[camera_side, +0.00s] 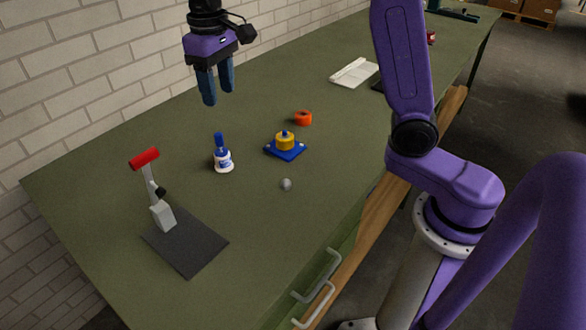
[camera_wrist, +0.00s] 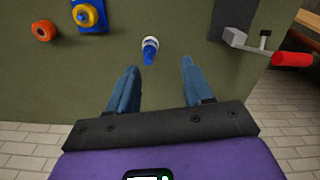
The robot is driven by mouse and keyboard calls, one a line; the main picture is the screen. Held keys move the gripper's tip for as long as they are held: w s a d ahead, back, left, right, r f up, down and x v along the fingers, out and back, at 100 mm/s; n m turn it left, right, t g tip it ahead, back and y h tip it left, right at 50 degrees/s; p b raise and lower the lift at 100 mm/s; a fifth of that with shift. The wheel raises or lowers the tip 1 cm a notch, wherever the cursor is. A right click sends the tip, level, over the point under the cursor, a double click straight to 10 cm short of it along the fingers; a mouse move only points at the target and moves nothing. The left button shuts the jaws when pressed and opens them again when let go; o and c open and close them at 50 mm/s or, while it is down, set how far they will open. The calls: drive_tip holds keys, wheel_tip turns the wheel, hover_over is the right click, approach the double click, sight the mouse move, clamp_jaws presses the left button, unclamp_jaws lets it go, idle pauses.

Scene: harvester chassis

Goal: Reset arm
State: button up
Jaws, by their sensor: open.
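My gripper (camera_side: 216,88) hangs high above the far side of the green table, fingers pointing down. Its two blue fingers are apart with nothing between them; the wrist view shows them spread too (camera_wrist: 157,88). The purple links of my arm stand at the right in the side view.
The green table (camera_side: 110,165) has a red-handled lever clamp (camera_side: 153,180) on a dark plate, a blue plate with a yellow round part (camera_side: 285,144), an orange ring (camera_side: 303,117), a small grey ball (camera_side: 286,184) and an open book (camera_side: 354,72). A brick wall (camera_side: 90,60) runs behind.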

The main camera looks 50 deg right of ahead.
drive_tip(key=s+d+f+n, duration=0.2)
drive_tip(key=s+f+n, duration=0.1)
drive_tip(key=s, duration=0.7)
drive_tip(key=s+d+f+n, duration=0.3)
drive_tip(key=s, duration=0.7)
drive_tip(key=s+d+f+n, duration=0.3)
drive_tip(key=s+n, duration=0.1)
drive_tip(key=s, duration=0.6)
drive_tip(key=shift+s, duration=0.35)
